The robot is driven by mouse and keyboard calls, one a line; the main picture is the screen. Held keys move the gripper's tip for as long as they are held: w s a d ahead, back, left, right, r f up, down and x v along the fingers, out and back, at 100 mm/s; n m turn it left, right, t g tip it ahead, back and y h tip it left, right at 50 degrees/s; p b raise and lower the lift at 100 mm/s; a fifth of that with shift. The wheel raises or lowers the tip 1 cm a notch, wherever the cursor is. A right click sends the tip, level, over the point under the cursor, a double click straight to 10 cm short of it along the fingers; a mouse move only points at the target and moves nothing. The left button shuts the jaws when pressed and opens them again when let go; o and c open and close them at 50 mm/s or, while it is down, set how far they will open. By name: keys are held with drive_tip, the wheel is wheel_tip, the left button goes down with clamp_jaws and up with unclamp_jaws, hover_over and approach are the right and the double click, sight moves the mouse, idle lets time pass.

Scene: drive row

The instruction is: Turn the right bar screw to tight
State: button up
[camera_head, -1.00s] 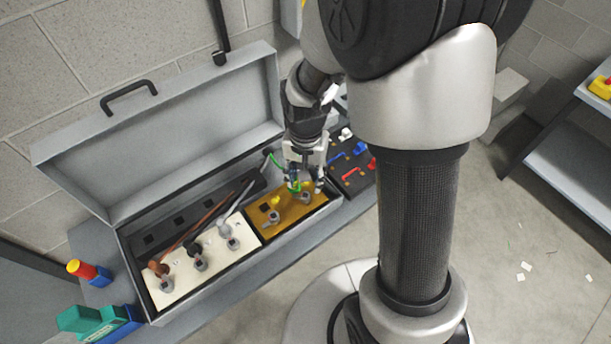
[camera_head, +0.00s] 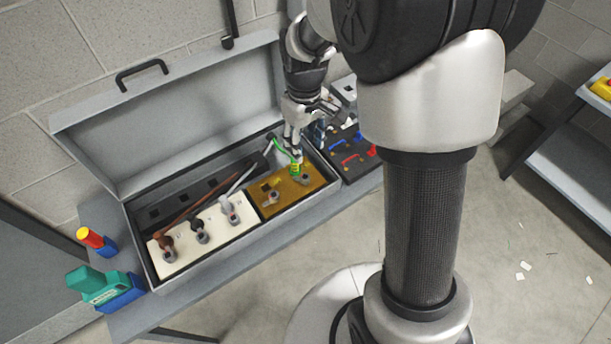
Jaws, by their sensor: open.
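An open grey box holds a brass-coloured bar plate (camera_head: 287,198) in its right part. Two small grey screws sit on it: the right bar screw (camera_head: 306,178) and the left bar screw (camera_head: 271,197). A green wire with a yellow-green end (camera_head: 295,169) meets the plate just left of the right screw. My gripper (camera_head: 293,153) is above the plate's back edge, up and left of the right screw and apart from it. Its jaws are open; the fingertips look close to the wire's end, and I cannot tell whether they touch. The right screw's turn position is too small to read.
A white panel (camera_head: 215,241) with three cable terminals fills the box's left part. The raised lid (camera_head: 170,115) stands behind. A dark panel (camera_head: 352,166) with red and blue parts lies right of the box.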

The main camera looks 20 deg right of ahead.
sight(305, 179)
wheel_tip(305, 179, down, 14)
drive_tip(key=b, duration=0.3)
drive_tip(key=shift+r, duration=0.15)
drive_tip(key=c, duration=1)
